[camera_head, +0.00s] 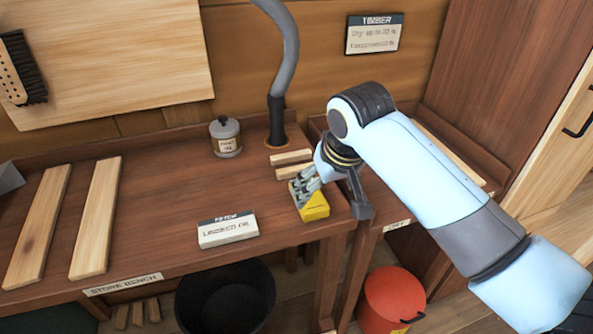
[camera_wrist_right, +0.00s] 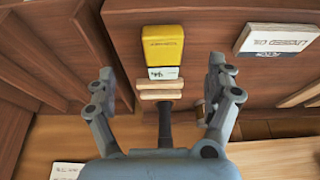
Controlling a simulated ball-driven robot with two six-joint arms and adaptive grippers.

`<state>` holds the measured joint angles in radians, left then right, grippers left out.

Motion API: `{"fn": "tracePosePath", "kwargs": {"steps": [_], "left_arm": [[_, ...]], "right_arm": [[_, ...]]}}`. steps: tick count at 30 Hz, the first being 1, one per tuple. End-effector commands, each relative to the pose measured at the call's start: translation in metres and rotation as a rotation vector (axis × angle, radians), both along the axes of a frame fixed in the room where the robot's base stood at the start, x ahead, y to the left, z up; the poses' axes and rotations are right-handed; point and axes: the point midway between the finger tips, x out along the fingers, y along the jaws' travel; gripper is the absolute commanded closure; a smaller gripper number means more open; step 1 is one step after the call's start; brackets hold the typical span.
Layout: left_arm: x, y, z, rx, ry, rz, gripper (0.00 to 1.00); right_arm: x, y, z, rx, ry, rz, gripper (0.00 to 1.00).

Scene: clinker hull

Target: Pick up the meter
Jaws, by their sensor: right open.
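The meter (camera_head: 314,209) is a yellow block lying on the store bench near its right front corner. In the right wrist view the meter (camera_wrist_right: 162,46) shows whole, with a pale label end towards the wooden blocks. My right gripper (camera_head: 306,190) is over the meter in the head view and hides part of it. In the right wrist view my right gripper (camera_wrist_right: 166,80) is open, with its two fingers spread wide on either side and nothing between them touching. My left gripper is not in view.
Two small wooden blocks (camera_head: 291,157) lie behind the meter. A white label block (camera_head: 227,230) stands to its left. A tin (camera_head: 225,137) and a grey hose (camera_head: 283,60) are at the back. Two planks (camera_head: 96,215) lie left. The bench middle is clear.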

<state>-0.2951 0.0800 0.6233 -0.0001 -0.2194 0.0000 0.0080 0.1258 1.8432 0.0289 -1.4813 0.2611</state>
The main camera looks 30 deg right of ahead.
Motion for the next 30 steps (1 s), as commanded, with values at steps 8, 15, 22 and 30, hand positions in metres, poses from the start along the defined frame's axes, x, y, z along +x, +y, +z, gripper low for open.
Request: {"fn": "tracePosePath", "kwargs": {"steps": [8,15,22,30], "left_arm": [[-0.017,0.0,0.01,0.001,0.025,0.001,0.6],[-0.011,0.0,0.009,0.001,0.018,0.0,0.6],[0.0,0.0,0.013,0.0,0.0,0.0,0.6],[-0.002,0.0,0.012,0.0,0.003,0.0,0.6]], "right_arm": [[0.015,-0.002,-0.003,0.0,-0.011,0.0,0.13],[0.027,-0.005,-0.033,0.0,-0.012,0.0,0.13],[0.035,-0.004,-0.058,0.001,-0.01,0.0,0.13],[0.045,-0.006,-0.084,-0.001,-0.013,0.001,0.13]]}}
